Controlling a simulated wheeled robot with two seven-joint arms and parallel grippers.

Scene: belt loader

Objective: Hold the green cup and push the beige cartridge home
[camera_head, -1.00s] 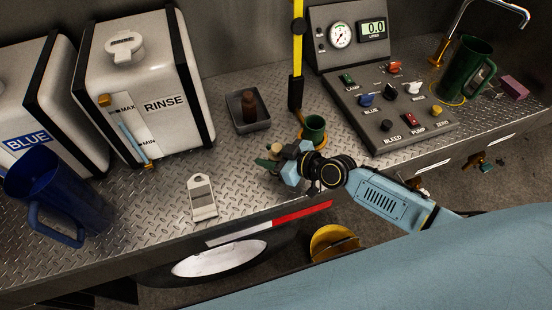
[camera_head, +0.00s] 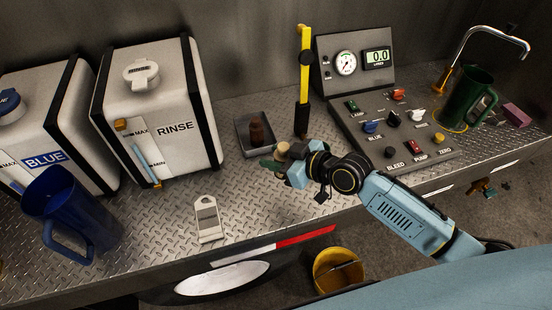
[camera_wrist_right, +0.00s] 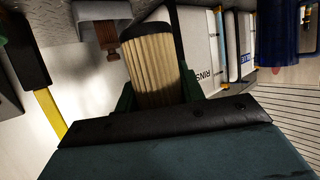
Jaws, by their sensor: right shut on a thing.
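The beige cartridge (camera_head: 283,149) is a pleated cylinder held between the dark green fingers of my right gripper (camera_head: 277,162), above the metal bench. The right wrist view shows the cartridge (camera_wrist_right: 154,66) close up, with a finger along each side. My right gripper is shut on it. The small green cup is hidden in the head view now, behind my right wrist; earlier it showed in a yellow ring at the foot of the yellow pole. My left gripper is in neither view.
A grey tray (camera_head: 241,136) with a brown cylinder (camera_head: 257,132) lies behind the gripper. The yellow-black pole (camera_head: 303,85), control panel (camera_head: 385,125) and green jug (camera_head: 467,100) stand to the right. The RINSE tank (camera_head: 170,110) and blue jug (camera_head: 65,215) stand left.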

